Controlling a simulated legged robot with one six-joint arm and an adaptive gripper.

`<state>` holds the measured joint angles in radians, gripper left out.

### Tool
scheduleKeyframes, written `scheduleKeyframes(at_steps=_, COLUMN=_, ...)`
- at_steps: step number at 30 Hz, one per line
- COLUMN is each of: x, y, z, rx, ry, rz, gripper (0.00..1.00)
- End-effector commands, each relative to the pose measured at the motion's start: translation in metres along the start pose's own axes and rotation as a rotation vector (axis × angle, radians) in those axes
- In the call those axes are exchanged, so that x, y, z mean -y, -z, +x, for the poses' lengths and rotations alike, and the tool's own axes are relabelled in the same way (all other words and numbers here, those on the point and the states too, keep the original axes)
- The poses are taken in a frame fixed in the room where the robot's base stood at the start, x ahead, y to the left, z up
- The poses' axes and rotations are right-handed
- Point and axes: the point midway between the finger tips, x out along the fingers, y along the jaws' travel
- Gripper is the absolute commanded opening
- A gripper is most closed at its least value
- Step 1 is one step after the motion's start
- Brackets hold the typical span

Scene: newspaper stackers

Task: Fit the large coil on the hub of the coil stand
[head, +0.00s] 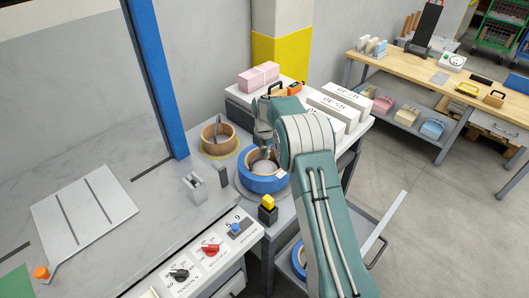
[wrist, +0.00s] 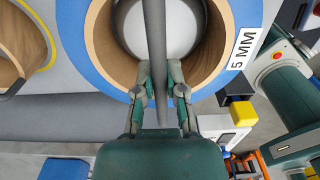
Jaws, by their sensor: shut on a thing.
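The large coil (head: 262,185) is a blue ring with a tan inner core and a white label. It sits level at the round grey plate of the coil stand (head: 241,193); I cannot tell whether it touches the plate. In the wrist view the coil (wrist: 78,45) fills the top, its label reading "5 MM". A pale round hub top (wrist: 180,35) shows inside its core. My gripper (head: 262,148) reaches down into the coil. In the wrist view my gripper (wrist: 160,88) is closed about a grey bar (wrist: 155,40) that crosses the coil's opening.
A tan ring with a yellow rim (head: 220,138) stands just behind left. A yellow-topped black block (head: 268,207) is close in front. White boxes (head: 338,104) and a pink parcel (head: 258,77) lie behind. A blue post (head: 155,75) rises at left.

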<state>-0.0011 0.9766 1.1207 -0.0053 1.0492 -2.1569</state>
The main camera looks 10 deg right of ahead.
Motion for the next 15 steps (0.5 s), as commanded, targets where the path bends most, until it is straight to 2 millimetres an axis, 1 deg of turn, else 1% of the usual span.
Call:
scheduleKeyframes(at_steps=1, x=-0.0011, y=-0.0007, z=-0.0019, rx=0.003, ry=-0.004, rz=0.000, gripper=0.00)
scheduleKeyframes(at_steps=15, x=-0.0014, y=-0.0009, z=0.0045, rx=0.003, ry=-0.005, rz=0.000, gripper=0.00)
